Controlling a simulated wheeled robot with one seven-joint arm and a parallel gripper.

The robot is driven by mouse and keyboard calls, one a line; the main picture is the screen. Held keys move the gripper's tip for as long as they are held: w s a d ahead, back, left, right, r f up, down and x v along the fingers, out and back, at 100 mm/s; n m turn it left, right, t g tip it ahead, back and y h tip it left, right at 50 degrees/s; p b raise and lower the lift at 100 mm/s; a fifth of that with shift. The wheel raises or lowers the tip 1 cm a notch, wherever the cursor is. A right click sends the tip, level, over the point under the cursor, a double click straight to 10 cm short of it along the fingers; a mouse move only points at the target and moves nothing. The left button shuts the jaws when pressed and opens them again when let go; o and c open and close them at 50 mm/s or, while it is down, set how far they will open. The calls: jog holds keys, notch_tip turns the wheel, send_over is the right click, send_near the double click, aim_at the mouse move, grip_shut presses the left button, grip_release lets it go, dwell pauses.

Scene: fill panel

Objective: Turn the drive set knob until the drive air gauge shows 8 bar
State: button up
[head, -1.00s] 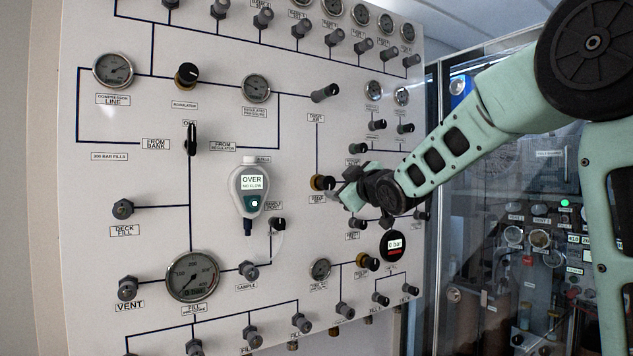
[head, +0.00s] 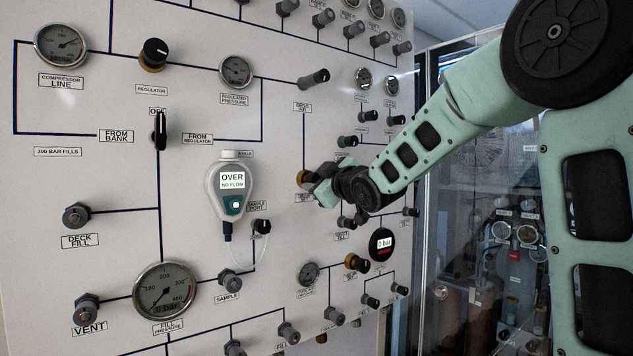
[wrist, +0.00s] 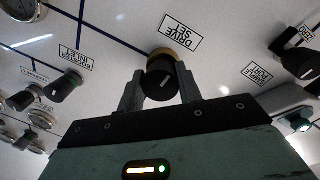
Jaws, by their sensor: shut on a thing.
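The drive set knob (wrist: 163,80) is dark with a white mark and a brass collar, below its DRIVE SET label (wrist: 181,31) in the wrist view. My gripper (wrist: 161,88) is shut on the knob, one finger on each side. In the head view my gripper (head: 320,186) is at the knob's brass collar (head: 303,179), and hides most of the knob. A DRIVE AIR label (head: 302,107) is above it. I cannot tell which small dial is the drive air gauge or read it. A round black digital display (head: 382,244) reads 0 bar.
Other panel parts stand close by: a handheld meter (head: 231,188) reading OVER, NO FLOW, a sample port knob (head: 260,227), and a small dial (head: 308,273) below. In the wrist view a booster inlet knob (wrist: 66,86) is left of my gripper. A glass-fronted cabinet (head: 480,180) is at right.

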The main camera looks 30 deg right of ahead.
jog(key=shift+c, duration=1.1)
jog(key=m+p, duration=0.2)
jog(key=m, duration=0.3)
jog(key=shift+g, duration=0.3)
jog(key=m+p, duration=0.2)
jog(key=m, duration=0.1)
jog(key=shift+m+p, duration=0.3)
jog(key=shift+f+m+y+p, duration=0.1)
jog(key=shift+m+y+p, duration=0.3)
jog(key=shift+m+p, duration=0.75)
jog(key=shift+a+m, duration=0.1)
jog(key=shift+m, duration=0.25)
